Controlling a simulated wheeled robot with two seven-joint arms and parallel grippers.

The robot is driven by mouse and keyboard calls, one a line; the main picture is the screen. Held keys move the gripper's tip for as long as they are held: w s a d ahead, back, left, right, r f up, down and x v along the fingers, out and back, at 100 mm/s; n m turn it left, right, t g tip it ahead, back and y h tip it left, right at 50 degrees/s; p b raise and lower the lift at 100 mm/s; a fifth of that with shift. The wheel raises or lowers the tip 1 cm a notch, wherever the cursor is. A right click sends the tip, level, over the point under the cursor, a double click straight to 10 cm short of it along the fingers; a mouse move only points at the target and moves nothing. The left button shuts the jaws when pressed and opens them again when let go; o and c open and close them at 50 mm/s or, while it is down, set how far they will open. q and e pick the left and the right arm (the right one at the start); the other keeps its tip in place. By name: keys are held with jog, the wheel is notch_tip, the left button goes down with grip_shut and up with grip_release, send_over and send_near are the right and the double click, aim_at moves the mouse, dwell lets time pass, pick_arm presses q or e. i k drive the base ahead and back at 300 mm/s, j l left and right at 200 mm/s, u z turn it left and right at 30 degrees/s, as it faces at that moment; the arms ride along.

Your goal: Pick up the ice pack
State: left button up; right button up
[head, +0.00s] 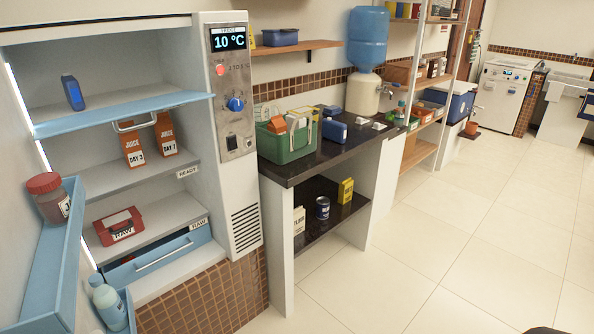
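A small dark blue block (73,92), which looks like the ice pack, stands on the top shelf of the open fridge (228,150) at the left. It is upright and leans slightly, with nothing touching its sides. Another blue block-shaped item (334,130) sits on the dark counter beside the green crate; I cannot tell what it is. Neither of my grippers is in view.
The fridge's light blue shelf front (125,113) runs below the block. Juice cartons (132,148) and a red RAW box (119,227) are on lower shelves. The open door (50,262) holds a red-lidded jar (50,198). A green crate (287,147) stands on the counter. The tiled floor at right is clear.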

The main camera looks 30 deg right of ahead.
aim_at(332, 130)
jog(key=i+l, duration=0.1)
jog(key=l, duration=0.35)
jog(key=i+l+z, duration=0.1)
jog(key=l, duration=0.3)
jog(key=i+l, duration=0.1)
jog(key=l, duration=0.35)
jog(key=i+l+z, duration=0.1)
jog(key=l, duration=0.3)
jog(key=i+l, duration=0.15)
jog(key=l, duration=0.25)
